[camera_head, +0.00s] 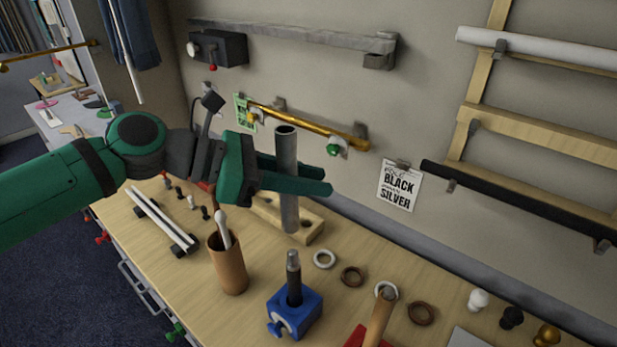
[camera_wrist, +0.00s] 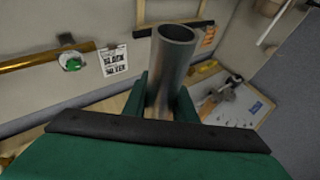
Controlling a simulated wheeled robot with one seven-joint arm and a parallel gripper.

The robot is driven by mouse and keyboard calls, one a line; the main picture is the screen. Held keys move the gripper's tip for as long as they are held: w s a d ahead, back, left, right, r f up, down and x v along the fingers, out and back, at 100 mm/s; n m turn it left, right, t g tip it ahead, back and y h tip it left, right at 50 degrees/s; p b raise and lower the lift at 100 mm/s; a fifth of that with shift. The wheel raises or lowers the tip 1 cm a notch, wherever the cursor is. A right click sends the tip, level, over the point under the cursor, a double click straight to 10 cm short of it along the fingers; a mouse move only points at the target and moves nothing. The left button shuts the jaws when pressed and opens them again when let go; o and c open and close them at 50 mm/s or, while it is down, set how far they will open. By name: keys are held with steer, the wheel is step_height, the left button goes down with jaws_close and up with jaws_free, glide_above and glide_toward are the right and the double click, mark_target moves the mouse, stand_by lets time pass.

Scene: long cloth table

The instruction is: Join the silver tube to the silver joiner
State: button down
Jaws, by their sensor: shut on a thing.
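The silver tube (camera_head: 287,195) is a hollow grey metal pipe, held roughly upright above the table. My gripper (camera_head: 312,181) is shut around it, with the tube sticking out above and below the fingers. In the wrist view the tube (camera_wrist: 169,65) stands between the green fingers, its open top end showing. What looks like the silver joiner (camera_head: 293,262) is a short upright peg with a silver-grey tip and a dark lower part. It stands in a blue vise (camera_head: 305,313) on the table. The tube's lower end is above the joiner and apart from it.
A wooden block with holes (camera_head: 308,228) lies behind the tube. A brown cup (camera_head: 228,268) with a pale rod stands left of the vise. A gold pole (camera_head: 310,126) hangs on the wall behind.

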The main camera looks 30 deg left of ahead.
mark_target(297, 204)
steer(key=shift+f, duration=2.9)
steer(key=shift+w+f, duration=0.1)
steer(key=shift+f, duration=2.25)
steer(key=c, duration=1.4)
jaws_free()
steer(key=v, duration=1)
steer(key=shift+s+a+r, duration=0.1)
steer(key=shift+s+a, duration=0.15)
